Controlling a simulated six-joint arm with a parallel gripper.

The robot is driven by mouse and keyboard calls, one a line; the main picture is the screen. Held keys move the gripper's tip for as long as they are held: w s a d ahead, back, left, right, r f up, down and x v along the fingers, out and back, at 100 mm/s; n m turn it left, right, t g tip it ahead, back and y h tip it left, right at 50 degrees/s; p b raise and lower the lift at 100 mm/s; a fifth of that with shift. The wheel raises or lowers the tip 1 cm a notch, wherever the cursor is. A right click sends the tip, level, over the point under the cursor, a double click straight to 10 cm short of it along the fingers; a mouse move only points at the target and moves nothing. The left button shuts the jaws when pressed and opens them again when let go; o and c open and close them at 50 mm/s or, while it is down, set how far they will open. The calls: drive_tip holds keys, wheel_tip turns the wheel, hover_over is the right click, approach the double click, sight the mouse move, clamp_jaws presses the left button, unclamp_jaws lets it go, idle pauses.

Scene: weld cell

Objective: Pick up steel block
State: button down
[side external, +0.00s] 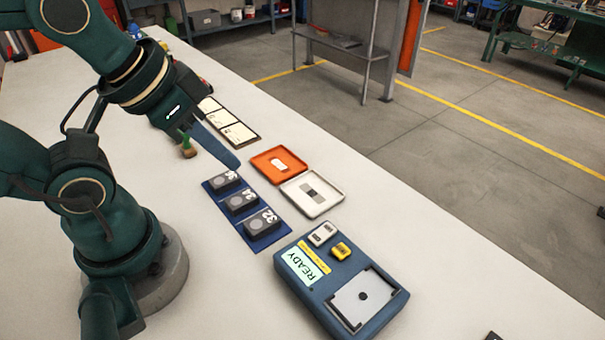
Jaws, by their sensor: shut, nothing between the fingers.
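My gripper (236,166) points down and right, its narrow fingers together and empty. Its tip hangs above or behind the far end of a blue rack (252,219); the exact height cannot be told. The rack holds dark grey blocks with white numbers: a far one (225,181), a middle one (241,201) and a near one (262,222). A white tray (327,205) to the right holds a small grey piece (312,190). An orange tray (263,162) behind it holds a whitish piece (288,165). I cannot tell which of these is the steel block.
A blue device (290,278) with a "READY" screen (308,265) and a square plate (361,300) stands at the near right.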

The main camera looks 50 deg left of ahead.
idle(0.3)
drive_tip(key=shift+c, duration=1.6)
unclamp_jaws()
drive_tip(key=g, duration=0.5)
hover_over(265, 220)
drive_tip(key=f, duration=0.9)
drive_tip(key=shift+w, duration=0.25)
drive_tip(key=shift+s+f+g, duration=0.25)
drive_tip(key=shift+f+g, duration=0.05)
drive_tip(key=shift+f, duration=2.75)
